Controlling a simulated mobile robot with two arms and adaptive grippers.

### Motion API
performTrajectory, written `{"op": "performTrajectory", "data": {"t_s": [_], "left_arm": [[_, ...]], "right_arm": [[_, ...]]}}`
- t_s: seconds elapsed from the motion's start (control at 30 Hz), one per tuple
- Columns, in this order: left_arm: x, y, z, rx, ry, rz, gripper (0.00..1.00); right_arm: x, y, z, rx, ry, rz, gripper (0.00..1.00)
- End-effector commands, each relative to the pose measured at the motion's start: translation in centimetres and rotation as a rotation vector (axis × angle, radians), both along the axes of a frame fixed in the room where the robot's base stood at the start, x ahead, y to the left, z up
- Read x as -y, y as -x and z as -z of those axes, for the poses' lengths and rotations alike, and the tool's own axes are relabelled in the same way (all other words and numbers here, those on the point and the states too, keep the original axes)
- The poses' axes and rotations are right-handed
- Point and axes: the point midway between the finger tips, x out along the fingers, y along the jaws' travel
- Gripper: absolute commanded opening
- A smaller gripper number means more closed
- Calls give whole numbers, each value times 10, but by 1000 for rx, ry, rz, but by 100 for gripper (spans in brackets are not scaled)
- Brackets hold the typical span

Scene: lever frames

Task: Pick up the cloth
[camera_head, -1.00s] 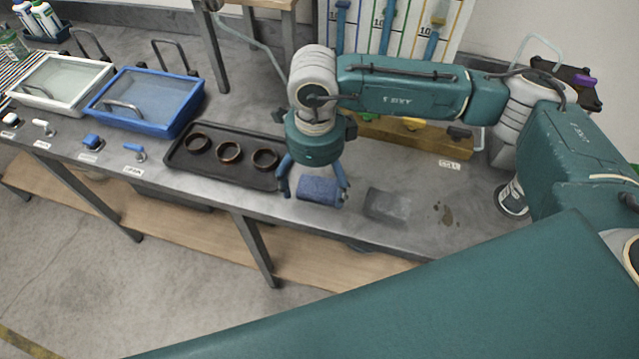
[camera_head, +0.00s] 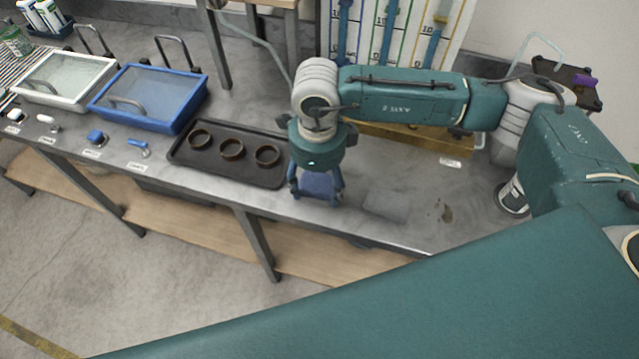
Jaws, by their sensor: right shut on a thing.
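The blue cloth (camera_head: 318,184) is at the front edge of the grey bench, right of the black tray. My right gripper (camera_head: 317,196) points down over it, with its fingers on either side, shut on the cloth. The gripper body and fingers hide part of the cloth. I cannot tell whether the cloth still touches the bench. My left gripper is not in view.
The black tray (camera_head: 180,157) holds three dark rings, close to the left of my gripper. A flat grey patch (camera_head: 386,206) lies to the right. A blue lidded box (camera_head: 150,98) and a white one (camera_head: 62,78) stand at left. Bare bench (camera_head: 420,185) lies right.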

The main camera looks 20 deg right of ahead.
Motion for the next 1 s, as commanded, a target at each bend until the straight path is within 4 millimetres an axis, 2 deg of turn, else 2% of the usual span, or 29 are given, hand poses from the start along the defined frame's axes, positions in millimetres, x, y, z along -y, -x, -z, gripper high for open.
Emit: {"op": "performTrajectory", "data": {"t_s": [0.17,0.27,0.37,0.73,0.9,1.0], "left_arm": [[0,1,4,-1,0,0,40],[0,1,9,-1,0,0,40],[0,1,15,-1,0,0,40],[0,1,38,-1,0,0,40],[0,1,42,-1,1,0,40],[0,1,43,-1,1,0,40]], "right_arm": [[0,-1,-11,3,-1,1,38],[0,-2,-25,5,-1,0,38],[-1,-2,-46,7,-3,-1,38],[-1,-1,-151,7,-2,-1,37],[-1,-1,-182,4,-1,-1,37],[0,-1,-192,2,0,0,37]]}}
